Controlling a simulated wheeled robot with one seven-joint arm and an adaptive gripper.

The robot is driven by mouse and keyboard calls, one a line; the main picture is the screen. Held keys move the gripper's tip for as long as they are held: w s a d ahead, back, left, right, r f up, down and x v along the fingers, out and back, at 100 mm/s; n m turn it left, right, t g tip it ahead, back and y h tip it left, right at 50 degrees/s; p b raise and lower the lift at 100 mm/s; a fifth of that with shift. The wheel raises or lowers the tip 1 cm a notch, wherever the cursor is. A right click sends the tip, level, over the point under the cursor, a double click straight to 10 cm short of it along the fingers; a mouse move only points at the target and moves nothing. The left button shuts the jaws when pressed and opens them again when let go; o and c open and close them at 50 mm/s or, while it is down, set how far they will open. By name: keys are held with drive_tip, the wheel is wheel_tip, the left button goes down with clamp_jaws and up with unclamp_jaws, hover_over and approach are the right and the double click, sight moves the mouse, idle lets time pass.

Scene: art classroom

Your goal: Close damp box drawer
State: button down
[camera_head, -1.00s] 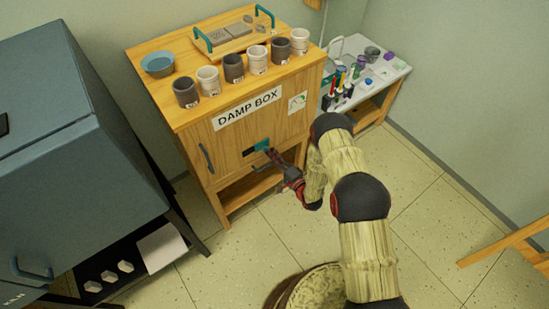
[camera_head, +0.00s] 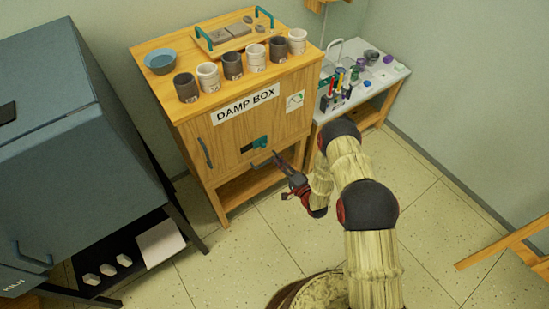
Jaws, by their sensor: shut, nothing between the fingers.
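The damp box (camera_head: 222,139) is a wooden cabinet with a "DAMP BOX" label (camera_head: 246,103) on its front. A dark bar handle (camera_head: 262,162) sits low on the front, below a small dark and teal fitting (camera_head: 256,144). An upright handle (camera_head: 205,152) is at the front's left edge. The drawer's outline is hard to make out; its front looks about flush with the cabinet. My gripper (camera_head: 278,158) is shut and empty, its tip close to the right end of the bar handle. I cannot tell whether they touch.
Several cups (camera_head: 232,67), a blue bowl (camera_head: 160,62) and a teal-handled tray (camera_head: 203,46) stand on the damp box. A blue-grey kiln (camera_head: 60,150) is at left. A side table (camera_head: 392,72) with art supplies stands at right. The tiled floor is mostly clear.

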drive_tip(key=p+v, duration=0.2)
drive_tip(key=v, duration=0.6)
drive_tip(key=shift+s, duration=0.15)
drive_tip(key=shift+d, duration=0.15)
